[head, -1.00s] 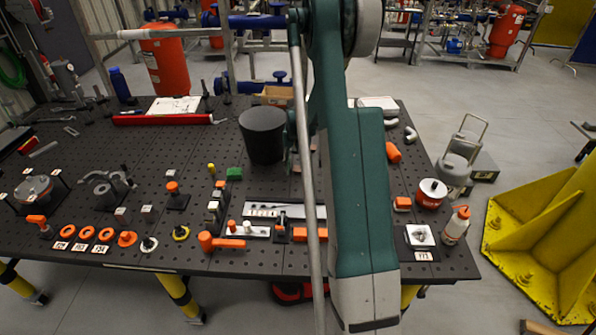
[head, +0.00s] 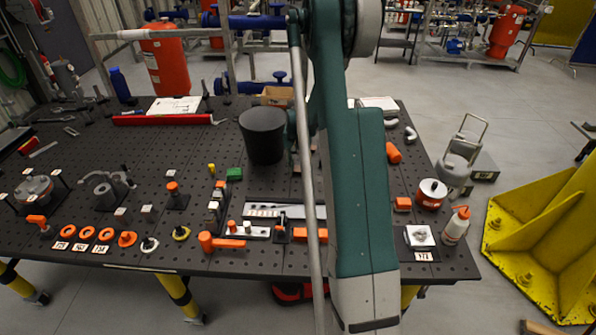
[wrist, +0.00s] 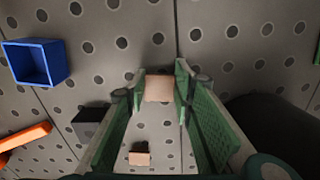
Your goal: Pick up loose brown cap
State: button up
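In the wrist view, a light brown cap (wrist: 158,88) lies between the fingertips of my gripper (wrist: 161,86) and fills the gap between them. The green-padded fingers appear shut on it. Whether the cap rests on the table or is lifted cannot be told. A second small light brown piece (wrist: 139,159) with a dark part beside it lies lower in this view, between the finger bases. In the head view my arm hides the gripper and the cap.
A black bucket-like container (head: 262,135) stands left of my arm on the perforated dark table (head: 150,240). In the wrist view, a blue open box (wrist: 36,62), a dark block (wrist: 90,122) and an orange bar (wrist: 24,138) lie left; a large dark round shape (wrist: 275,125) is close right.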

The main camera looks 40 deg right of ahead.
notch_tip(320, 180, up, 10)
dwell(0.9)
dwell(0.6)
notch_tip(320, 180, up, 14)
send_over(298, 170)
jog(key=w+n, duration=0.1)
jog(key=w, duration=1.6)
notch_tip(298, 170, down, 11)
jog(key=shift+w, duration=0.4)
jog(key=shift+a, duration=0.1)
jog(key=shift+f, duration=3.1)
